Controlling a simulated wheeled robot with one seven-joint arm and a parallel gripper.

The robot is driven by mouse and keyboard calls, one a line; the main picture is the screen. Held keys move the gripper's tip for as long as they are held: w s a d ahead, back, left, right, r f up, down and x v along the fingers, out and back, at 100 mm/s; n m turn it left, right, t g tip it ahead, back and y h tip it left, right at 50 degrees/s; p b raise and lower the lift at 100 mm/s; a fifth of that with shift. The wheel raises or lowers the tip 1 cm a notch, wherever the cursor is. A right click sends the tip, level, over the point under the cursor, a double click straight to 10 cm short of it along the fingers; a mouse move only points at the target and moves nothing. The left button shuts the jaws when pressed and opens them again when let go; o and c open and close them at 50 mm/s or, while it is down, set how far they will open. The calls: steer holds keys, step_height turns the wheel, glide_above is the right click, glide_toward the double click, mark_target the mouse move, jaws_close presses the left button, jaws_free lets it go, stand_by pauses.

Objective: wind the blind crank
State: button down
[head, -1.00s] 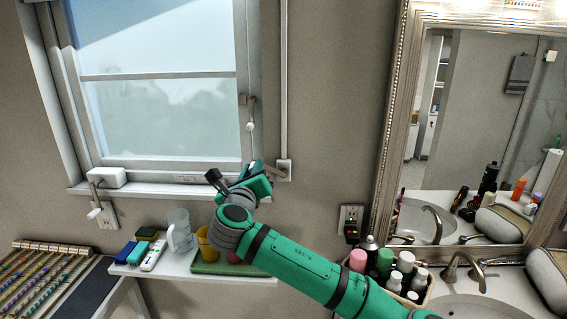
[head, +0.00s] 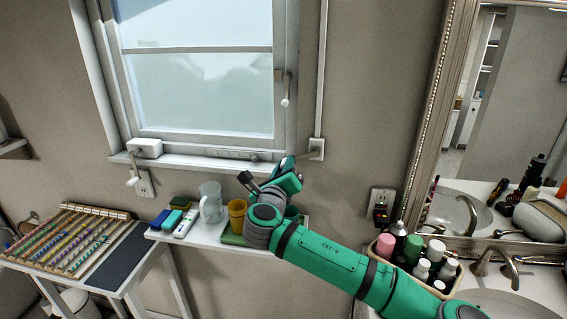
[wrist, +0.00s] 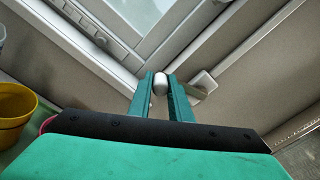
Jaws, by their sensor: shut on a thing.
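The blind crank's white mount (head: 316,149) is on the wall right of the window, at the foot of a thin vertical white tube (head: 323,70). Its short arm reaches left and slightly down to my gripper (head: 289,163). In the wrist view my gripper (wrist: 164,92) has its two teal fingers around the crank's white knob (wrist: 160,82), shut on it. The crank's wall plate (wrist: 205,83) shows just right of the fingers. In the head view the knob is hidden by my gripper.
Below stands a narrow shelf (head: 196,236) with a clear mug (head: 211,203), a yellow cup (head: 237,213) and small boxes. An outlet (head: 381,203) and a bottle basket (head: 430,288) are to the right.

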stand_by(0.5)
steer(key=c, duration=1.6)
jaws_free()
steer(key=shift+c, duration=0.2)
steer(key=shift+s, duration=0.1)
steer(key=v, duration=1)
steer(key=shift+s, duration=0.35)
steer(key=shift+a, duration=0.1)
